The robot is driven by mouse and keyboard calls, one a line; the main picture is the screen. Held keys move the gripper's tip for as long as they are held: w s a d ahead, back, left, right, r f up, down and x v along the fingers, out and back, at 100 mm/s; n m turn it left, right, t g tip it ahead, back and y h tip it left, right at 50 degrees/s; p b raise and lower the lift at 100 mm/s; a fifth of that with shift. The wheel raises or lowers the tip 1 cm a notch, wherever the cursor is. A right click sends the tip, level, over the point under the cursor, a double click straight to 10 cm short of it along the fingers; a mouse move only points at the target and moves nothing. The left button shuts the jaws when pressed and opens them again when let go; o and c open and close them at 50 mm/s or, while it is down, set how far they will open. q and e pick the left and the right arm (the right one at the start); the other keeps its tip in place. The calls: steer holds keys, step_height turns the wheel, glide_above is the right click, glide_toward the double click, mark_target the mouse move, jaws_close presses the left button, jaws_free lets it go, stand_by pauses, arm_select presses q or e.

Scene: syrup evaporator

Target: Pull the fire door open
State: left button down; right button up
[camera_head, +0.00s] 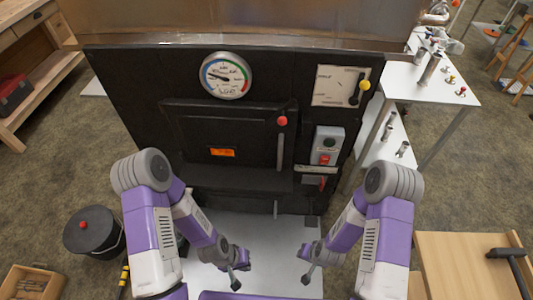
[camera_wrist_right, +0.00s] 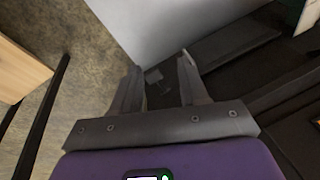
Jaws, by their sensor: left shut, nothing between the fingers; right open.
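The fire door (camera_head: 200,130) is a dark panel in the front of the black evaporator, with an orange label. It looks closed in the head view. A vertical grey handle (camera_head: 280,152) is at its right side, below a red knob (camera_head: 282,121). My left gripper (camera_head: 236,284) is shut and empty, low in front of the door and apart from it. My right gripper (camera_head: 306,277) is low to the right, also apart from the handle. It is open in the right wrist view (camera_wrist_right: 160,77), with nothing held between its fingers.
A round gauge (camera_head: 226,75) is above the door. A switch box (camera_head: 327,145) and a yellow-knobbed lever (camera_head: 364,86) are to the right. A black lidded bucket (camera_head: 94,232) stands at left, a wooden table (camera_head: 452,265) with a hammer at right.

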steer(key=w+d+f+t+h, duration=0.15)
steer(key=w+t, duration=0.25)
steer(key=w, duration=0.7)
steer(key=n+t+y+b, duration=0.25)
steer(key=n+t, duration=0.25)
steer(key=t, duration=0.6)
glide_toward(281, 155)
steer(key=w, duration=0.2)
steer(key=w+a, duration=0.1)
steer(key=w, duration=0.4)
steer(key=w+a+b, duration=0.1)
steer(key=w, duration=0.1)
steer(key=shift+w, duration=0.85)
steer(key=shift+c, duration=0.2)
jaws_close()
